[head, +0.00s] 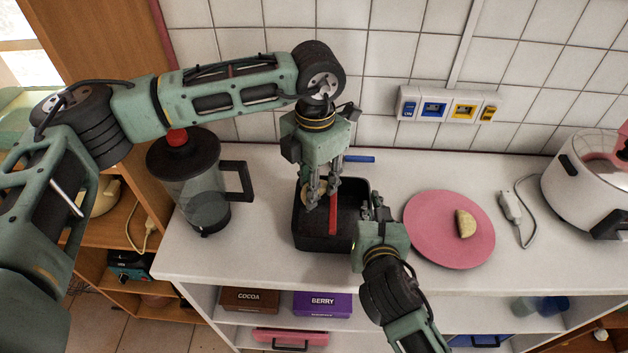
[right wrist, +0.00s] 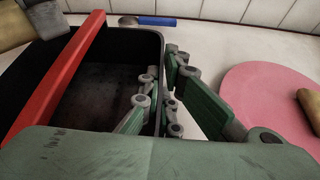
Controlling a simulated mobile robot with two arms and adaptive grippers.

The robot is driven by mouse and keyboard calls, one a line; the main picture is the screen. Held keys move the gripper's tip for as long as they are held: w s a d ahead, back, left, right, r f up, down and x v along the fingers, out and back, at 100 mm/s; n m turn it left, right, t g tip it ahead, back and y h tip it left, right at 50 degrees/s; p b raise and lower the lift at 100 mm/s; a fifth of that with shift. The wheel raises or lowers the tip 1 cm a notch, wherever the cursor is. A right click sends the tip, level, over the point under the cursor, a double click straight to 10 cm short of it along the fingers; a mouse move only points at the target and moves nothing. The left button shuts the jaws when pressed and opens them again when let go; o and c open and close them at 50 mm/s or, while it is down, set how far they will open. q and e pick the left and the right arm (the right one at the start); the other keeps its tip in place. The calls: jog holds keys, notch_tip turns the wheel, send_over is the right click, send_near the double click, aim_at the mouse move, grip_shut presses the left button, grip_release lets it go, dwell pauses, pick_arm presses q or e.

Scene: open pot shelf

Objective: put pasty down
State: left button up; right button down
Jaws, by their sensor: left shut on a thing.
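One tan half-round pasty (head: 466,223) lies on the pink round plate (head: 430,248). My left gripper (head: 321,197) points down over the black box (head: 329,243), shut on another tan pasty (head: 308,188), which its fingers partly hide. From the head view I cannot tell whether this pasty touches the box floor. My right gripper (head: 375,205) is at the box's right wall; in the right wrist view its fingers (right wrist: 160,95) are apart, with the wall running between them. Whether they touch the wall is unclear.
A red bar (head: 333,214) crosses the box. A blue-handled thing (head: 358,159) lies behind it. A glass jug with a dark lid (head: 185,150) stands left. A white pot (head: 580,180) and a corded white device (head: 510,207) are right. The front counter edge is clear.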

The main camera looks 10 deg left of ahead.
pick_arm(q)
jog(key=shift+f, duration=0.3)
jog(key=shift+f, duration=0.25)
jog(key=o, duration=1.1)
jog(key=shift+o, duration=0.2)
notch_tip(320, 180, up, 13)
jog(key=shift+r, duration=0.15)
jog(key=shift+s+d, duration=0.1)
